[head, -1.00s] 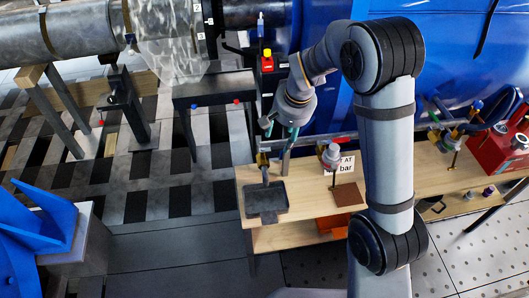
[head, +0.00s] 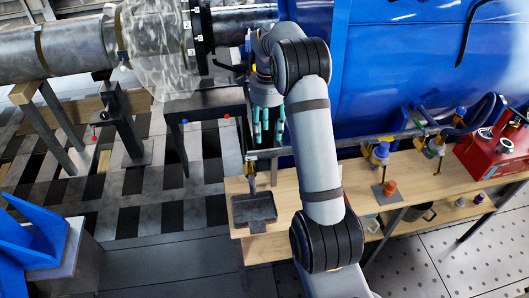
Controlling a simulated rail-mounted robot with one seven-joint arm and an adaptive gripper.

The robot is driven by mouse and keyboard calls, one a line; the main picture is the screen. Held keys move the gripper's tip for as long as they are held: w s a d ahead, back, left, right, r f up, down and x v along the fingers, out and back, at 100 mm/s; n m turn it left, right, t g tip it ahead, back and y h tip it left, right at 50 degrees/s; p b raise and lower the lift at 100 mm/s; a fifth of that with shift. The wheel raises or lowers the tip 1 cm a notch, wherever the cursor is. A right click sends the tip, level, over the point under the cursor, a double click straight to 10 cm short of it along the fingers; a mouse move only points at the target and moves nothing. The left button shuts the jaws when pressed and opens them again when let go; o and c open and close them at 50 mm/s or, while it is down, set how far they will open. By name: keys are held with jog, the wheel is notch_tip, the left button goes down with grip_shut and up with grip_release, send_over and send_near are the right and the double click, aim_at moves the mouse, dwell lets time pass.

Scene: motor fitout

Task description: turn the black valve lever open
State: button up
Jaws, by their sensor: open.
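A dark lever-like bar (head: 228,67) juts out beside the pipe flange, left of my wrist; it looks like the black valve lever, but it is small and partly covered by my arm. My gripper (head: 268,128) hangs below and right of it, with teal fingers pointing down and apart, and nothing visible between them. It appears apart from the bar, over the pipe rail. A small valve with yellow parts (head: 250,168) sits below the gripper, above a dark tray (head: 240,210); its handle is hard to make out.
A large blue tank (head: 400,70) fills the upper right. A wooden bench (head: 280,205) runs below, with a blue-topped valve (head: 380,152) and a red box (head: 492,150). A black stand (head: 190,103) stands left of my gripper.

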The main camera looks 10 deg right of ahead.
aim_at(266, 156)
jog(key=f+p, duration=0.1)
jog(key=f, duration=0.4)
jog(key=f+p, duration=0.1)
jog(key=f, duration=0.4)
jog(key=shift+a, duration=0.2)
jog(key=shift+r, duration=0.1)
jog(key=c, duration=0.3)
jog(key=c, duration=0.7)
grip_shut()
